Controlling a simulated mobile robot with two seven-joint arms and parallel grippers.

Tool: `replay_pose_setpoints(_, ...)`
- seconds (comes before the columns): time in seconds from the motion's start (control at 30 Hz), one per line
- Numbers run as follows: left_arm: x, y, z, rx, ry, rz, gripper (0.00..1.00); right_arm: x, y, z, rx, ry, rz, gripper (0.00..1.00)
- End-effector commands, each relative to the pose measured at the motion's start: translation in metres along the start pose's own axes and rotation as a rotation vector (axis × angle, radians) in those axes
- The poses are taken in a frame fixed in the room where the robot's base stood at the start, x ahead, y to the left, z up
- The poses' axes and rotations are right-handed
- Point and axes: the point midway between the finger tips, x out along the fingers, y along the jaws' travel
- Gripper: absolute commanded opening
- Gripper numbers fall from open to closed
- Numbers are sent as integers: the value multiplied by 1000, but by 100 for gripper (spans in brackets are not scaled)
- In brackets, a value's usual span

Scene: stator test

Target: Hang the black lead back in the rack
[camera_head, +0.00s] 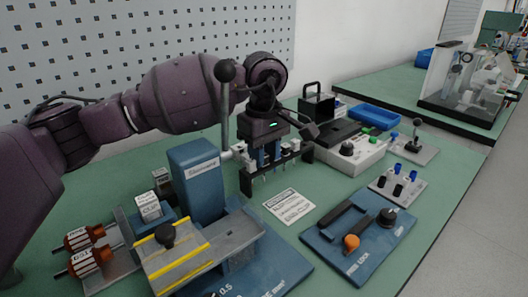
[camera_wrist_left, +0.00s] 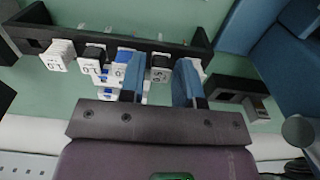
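The black rack (camera_head: 246,181) stands on the green bench behind the blue machine, and its bar (camera_wrist_left: 120,36) crosses the upper left of the left wrist view. White, black and blue lead ends hang along it. My left gripper (camera_head: 270,154) is at the rack, pointing down. In the left wrist view its two blue fingers (camera_wrist_left: 160,72) stand apart, one on each side of a black lead end with a white marked face (camera_wrist_left: 160,62). This lead end is in line with the others at the bar. I cannot tell whether the fingers touch it. My right gripper is not in view.
The blue machine with a tall post (camera_head: 196,185) stands close left of the rack. A white label card (camera_head: 290,206) lies in front. A blue lock plate (camera_head: 350,262), a grey tester (camera_head: 360,156) and a blue tray (camera_head: 374,116) are to the right. Some green bench top is free.

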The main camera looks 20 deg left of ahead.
Motion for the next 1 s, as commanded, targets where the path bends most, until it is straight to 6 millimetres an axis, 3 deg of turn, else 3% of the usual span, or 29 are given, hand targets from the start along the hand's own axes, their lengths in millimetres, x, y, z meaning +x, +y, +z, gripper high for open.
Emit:
replay_pose_setpoints(0.1,1,0,0,0,0,-2,48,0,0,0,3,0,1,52)
replay_pose_setpoints(0.5,6,-1,0,0,-3,-10,48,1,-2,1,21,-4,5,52)
replay_pose_setpoints(0.77,-46,-1,1,0,5,7,48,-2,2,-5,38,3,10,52)
replay_pose_setpoints(1.0,-90,-1,1,-1,5,10,48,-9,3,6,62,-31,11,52)
